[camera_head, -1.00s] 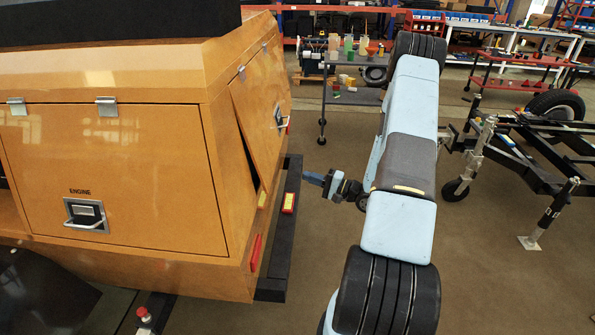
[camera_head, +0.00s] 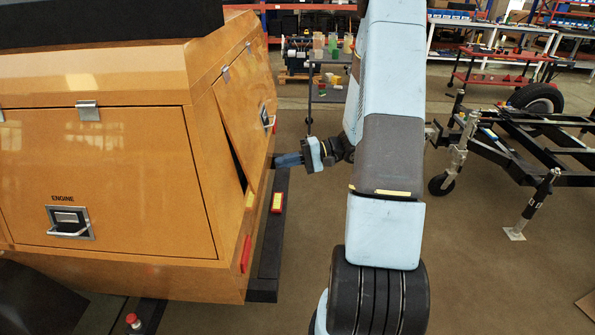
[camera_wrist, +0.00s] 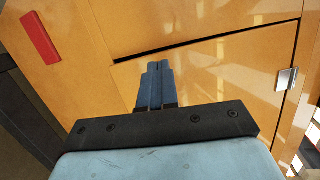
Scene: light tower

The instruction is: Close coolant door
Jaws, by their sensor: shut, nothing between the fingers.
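The orange coolant door (camera_head: 243,108) is on the rear side of the orange light tower body. It hangs from hinges at its top edge and stands slightly ajar. A dark gap shows along its left lower edge. It has a latch handle (camera_head: 267,118) near its right side. My gripper (camera_head: 276,160) is shut and empty, close to the door's lower part; I cannot tell whether it touches. In the wrist view, the shut blue fingers (camera_wrist: 156,84) point at the orange door panel (camera_wrist: 215,85), with the dark gap above them and a silver hinge (camera_wrist: 286,79) at right.
The closed engine door (camera_head: 110,185) faces left of the coolant door. A red emergency button (camera_head: 133,321) is at bottom left. A trailer frame (camera_head: 510,150) stands at right; floor between is clear.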

